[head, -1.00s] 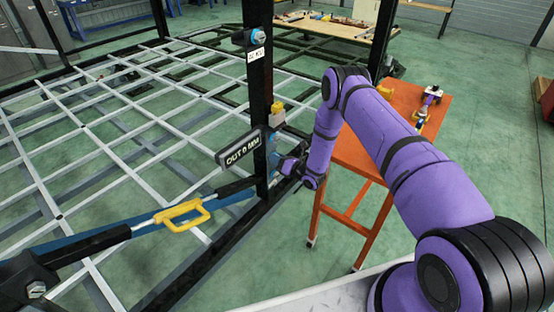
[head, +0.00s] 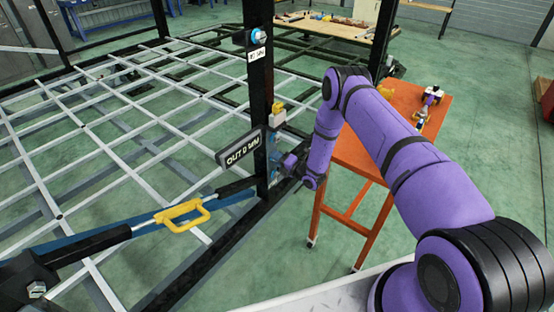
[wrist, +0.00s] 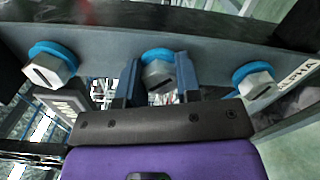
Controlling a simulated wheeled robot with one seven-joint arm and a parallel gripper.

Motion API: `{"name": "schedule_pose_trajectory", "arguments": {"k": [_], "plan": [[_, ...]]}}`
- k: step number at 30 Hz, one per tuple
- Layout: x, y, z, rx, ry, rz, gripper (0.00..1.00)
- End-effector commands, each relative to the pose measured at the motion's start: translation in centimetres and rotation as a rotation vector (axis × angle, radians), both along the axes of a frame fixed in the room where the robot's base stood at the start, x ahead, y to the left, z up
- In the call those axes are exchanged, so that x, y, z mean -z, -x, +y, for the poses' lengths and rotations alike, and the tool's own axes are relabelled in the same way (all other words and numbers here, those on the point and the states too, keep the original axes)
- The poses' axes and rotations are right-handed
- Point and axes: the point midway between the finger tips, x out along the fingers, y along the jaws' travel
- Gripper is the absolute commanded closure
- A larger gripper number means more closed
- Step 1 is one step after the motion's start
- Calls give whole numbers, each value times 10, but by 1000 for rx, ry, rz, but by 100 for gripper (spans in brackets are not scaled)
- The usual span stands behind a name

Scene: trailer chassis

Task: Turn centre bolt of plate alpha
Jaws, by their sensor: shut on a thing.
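In the wrist view a grey plate (wrist: 205,62) carries three hex bolts with blue washers. The centre bolt (wrist: 158,72) sits between the two fingers of my gripper (wrist: 160,80), which is shut on it. The left bolt (wrist: 50,70) and the right bolt (wrist: 255,80) are clear of the fingers. A label at the plate's right end (wrist: 298,72) is partly readable and looks like "ALPHA". In the head view my gripper (head: 280,165) is at the black upright post (head: 259,110), and the bolt there is hidden.
A sign reading "OUT 0 MM" (head: 239,150) juts left from the post. An orange table (head: 365,155) with tools stands right of the post. The grey lattice frame (head: 110,120) fills the left.

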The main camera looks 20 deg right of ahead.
Motion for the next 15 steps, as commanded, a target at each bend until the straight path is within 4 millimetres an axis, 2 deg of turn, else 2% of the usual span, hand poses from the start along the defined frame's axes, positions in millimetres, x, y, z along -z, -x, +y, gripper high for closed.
{"name": "schedule_pose_trajectory", "arguments": {"k": [15], "plan": [[2,2,-3,4,-394,291,92]]}}
